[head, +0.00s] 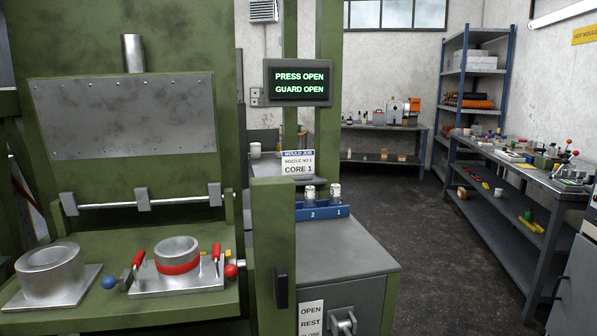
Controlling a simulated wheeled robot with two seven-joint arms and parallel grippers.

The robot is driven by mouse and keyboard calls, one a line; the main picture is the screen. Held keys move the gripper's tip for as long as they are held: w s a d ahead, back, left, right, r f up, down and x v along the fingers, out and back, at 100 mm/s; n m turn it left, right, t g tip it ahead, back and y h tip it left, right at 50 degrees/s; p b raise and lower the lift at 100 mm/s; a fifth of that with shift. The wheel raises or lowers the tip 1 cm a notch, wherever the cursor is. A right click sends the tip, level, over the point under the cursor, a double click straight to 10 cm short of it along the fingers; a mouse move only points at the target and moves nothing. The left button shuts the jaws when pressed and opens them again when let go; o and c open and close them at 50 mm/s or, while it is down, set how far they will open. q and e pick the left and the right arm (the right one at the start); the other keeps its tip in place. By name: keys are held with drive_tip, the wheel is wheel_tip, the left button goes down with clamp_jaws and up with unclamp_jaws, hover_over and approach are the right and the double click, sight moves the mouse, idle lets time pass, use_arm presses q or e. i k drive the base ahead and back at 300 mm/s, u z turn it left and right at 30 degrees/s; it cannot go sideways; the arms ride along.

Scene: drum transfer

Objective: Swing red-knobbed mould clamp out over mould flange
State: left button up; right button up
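The mould is a grey metal ring with a red band (178,267). It stands upright on a flat square flange (180,285) on the green press bed. A red ball knob (231,271) sits at the flange's right edge; the clamp it belongs to is small here, and I cannot tell its exact angle. A blue ball knob (108,282) sits to the left of the flange. Two red-gripped levers, left (138,258) and right (216,252), stand beside the ring. Neither of my grippers is in view.
A plain metal cylinder on a plate (50,272) stands at the bed's left. A green post (272,230) rises right of the bed. The screen (297,83) reads PRESS OPEN, GUARD OPEN. A blue two-place rack (322,212) sits on a grey cabinet (345,263). Floor further right is clear.

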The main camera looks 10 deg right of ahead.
sight(230, 271)
drive_tip(key=u, duration=2.3)
drive_tip(key=i, duration=1.7)
drive_tip(key=z, duration=3.65)
drive_tip(key=i, duration=0.5)
